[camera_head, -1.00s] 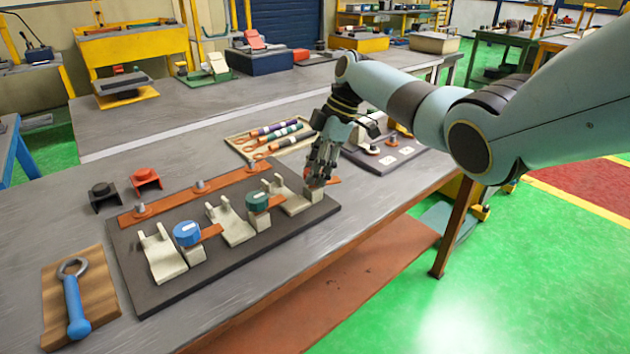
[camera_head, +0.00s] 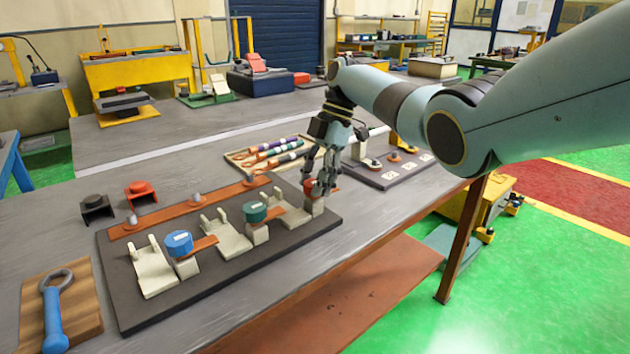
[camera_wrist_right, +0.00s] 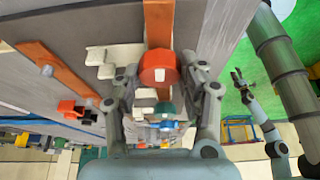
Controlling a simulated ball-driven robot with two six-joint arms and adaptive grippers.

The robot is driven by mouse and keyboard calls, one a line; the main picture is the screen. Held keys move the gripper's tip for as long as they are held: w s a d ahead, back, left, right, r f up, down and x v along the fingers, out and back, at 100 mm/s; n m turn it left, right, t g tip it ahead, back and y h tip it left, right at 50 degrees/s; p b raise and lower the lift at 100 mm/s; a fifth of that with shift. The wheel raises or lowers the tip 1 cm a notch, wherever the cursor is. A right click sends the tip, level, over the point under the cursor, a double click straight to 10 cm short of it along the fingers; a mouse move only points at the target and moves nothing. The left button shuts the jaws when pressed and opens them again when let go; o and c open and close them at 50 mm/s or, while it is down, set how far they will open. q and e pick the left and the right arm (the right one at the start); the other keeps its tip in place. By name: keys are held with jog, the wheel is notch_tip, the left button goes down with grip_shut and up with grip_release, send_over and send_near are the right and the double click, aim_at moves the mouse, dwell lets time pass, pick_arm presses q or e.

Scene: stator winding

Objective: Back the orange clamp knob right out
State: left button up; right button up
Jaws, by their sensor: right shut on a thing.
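The orange clamp knob (camera_head: 314,187) stands at the right end of the dark fixture board, over a pale clamp block (camera_head: 315,206). My right gripper (camera_head: 320,185) comes from above and is shut on the knob. In the right wrist view, the knob (camera_wrist_right: 158,69) lies between the two fingertips of my right gripper (camera_wrist_right: 160,76). The knob's underside and thread are hidden. A green knob (camera_head: 255,211) and a blue knob (camera_head: 178,243) stand on clamps farther left. My left gripper (camera_wrist_right: 238,76) shows small at the right of the wrist view; its jaw state is unclear.
The fixture board (camera_head: 225,275) carries pale cradles and a copper bar (camera_head: 190,206). A tray (camera_head: 237,157) of striped tools lies behind the gripper, beside a dark plate (camera_head: 395,180). A blue-handled wrench (camera_head: 52,310) lies at front left. The bench front is clear.

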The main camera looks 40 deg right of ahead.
jog(key=shift+s+f, duration=0.15)
jog(key=shift+f, duration=0.1)
jog(key=o, duration=0.9)
jog(key=shift+o, duration=1.3)
jog(key=shift+d, duration=0.1)
jog(key=shift+r, duration=0.1)
jog(key=shift+r, duration=0.2)
jog(key=v, duration=1.1)
jog(key=shift+d+r, duration=0.2)
jog(key=shift+r, duration=0.05)
